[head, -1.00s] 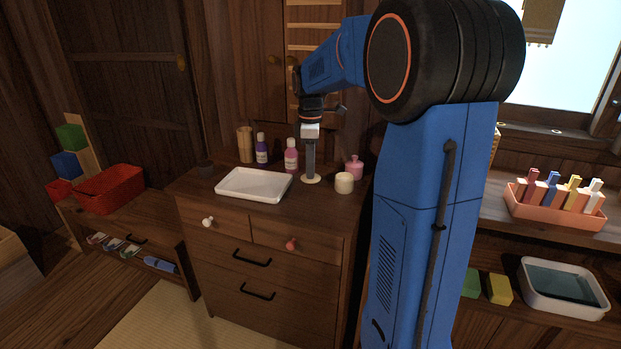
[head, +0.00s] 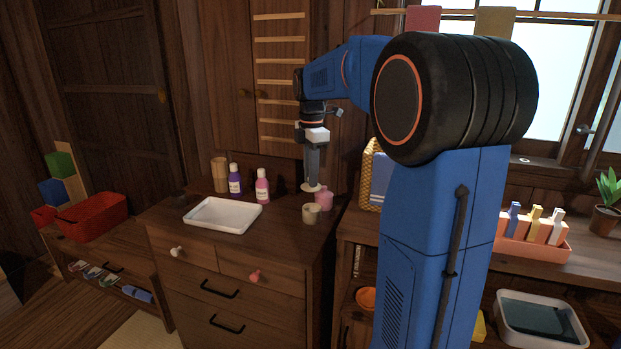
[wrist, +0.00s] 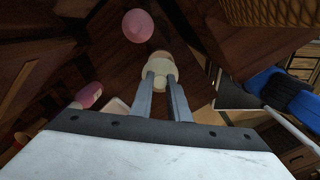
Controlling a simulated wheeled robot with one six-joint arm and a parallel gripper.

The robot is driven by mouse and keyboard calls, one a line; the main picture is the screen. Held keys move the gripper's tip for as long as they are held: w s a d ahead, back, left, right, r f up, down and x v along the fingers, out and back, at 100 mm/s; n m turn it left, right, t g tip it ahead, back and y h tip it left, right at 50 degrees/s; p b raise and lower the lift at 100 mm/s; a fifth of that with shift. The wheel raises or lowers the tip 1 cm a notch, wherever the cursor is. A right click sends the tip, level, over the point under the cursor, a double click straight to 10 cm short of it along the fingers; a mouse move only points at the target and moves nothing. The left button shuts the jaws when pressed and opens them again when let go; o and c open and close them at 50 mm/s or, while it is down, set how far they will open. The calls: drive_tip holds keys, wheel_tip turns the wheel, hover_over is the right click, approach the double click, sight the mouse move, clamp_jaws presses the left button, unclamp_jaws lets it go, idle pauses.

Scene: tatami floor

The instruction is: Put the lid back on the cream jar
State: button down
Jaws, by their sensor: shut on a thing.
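The cream jar (head: 311,214) stands upright without its lid near the right edge of the dresser top. My gripper (head: 312,179) points down, its fingers shut on the pale lid (head: 311,187). In the head view the lid appears just above the jar, with a gap between them. In the wrist view the lid (wrist: 159,67) sits at the fingertips of my gripper (wrist: 162,85), with its small knob between them. The lid hides most or all of the jar there.
A pink jar (head: 324,198) stands close behind the cream jar, and also shows in the wrist view (wrist: 138,25). A pink bottle (head: 262,186), a purple bottle (head: 235,180) and a white tray (head: 222,215) are to the left. A wicker basket (head: 371,176) stands to the right.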

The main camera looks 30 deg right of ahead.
drive_tip(key=shift+d+f, duration=0.15)
drive_tip(key=shift+f, duration=3)
drive_tip(key=shift+f, duration=0.15)
drive_tip(key=c, duration=1.1)
unclamp_jaws()
drive_tip(key=shift+r, duration=3.5)
